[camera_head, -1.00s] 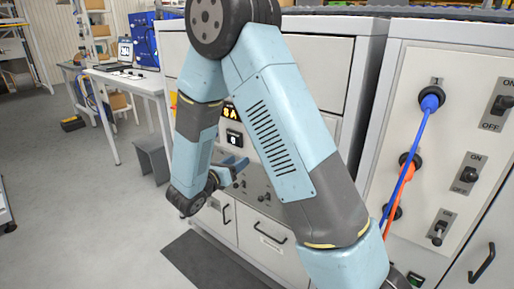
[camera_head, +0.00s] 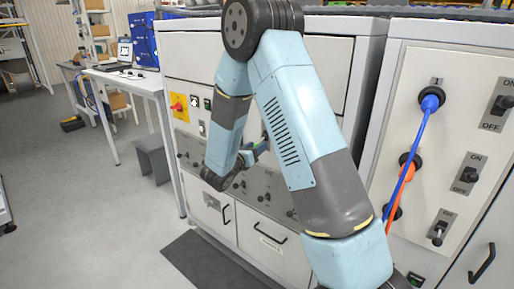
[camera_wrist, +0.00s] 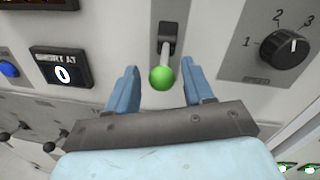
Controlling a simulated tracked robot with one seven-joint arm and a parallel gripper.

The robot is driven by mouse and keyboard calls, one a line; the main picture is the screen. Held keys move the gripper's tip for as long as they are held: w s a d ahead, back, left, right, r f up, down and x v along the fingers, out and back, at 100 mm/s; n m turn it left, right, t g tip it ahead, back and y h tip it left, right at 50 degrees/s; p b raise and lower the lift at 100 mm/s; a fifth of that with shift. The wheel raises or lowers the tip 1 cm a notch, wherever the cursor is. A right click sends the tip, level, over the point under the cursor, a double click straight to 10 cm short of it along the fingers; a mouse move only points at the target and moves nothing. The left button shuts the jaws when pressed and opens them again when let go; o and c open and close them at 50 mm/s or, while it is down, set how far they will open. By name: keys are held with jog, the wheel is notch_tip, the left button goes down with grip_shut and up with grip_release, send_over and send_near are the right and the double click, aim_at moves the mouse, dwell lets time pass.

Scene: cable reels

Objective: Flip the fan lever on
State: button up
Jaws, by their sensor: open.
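The fan lever (camera_wrist: 171,38) shows in the wrist view as a short metal stem with a green ball knob (camera_wrist: 162,78), coming out of a dark slot plate on the grey panel. The ball sits lower in the picture than the slot. No on or off marking is readable beside it. My gripper (camera_wrist: 162,71) is open, with one blue finger on each side of the ball and a visible gap on both sides. In the head view my gripper (camera_head: 254,152) is close to the cabinet front, partly hidden by my arm; the lever is not clear there.
In the wrist view, a black speed dial (camera_wrist: 286,47) is right of the lever, and a display (camera_wrist: 62,68) reading 0 and a blue button (camera_wrist: 8,69) are left. In the head view, plugged cables (camera_head: 413,150) and ON/OFF switches (camera_head: 470,174) are on the right cabinet.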

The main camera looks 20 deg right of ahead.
jog(key=shift+w+d, duration=0.3)
jog(key=shift+d, duration=0.05)
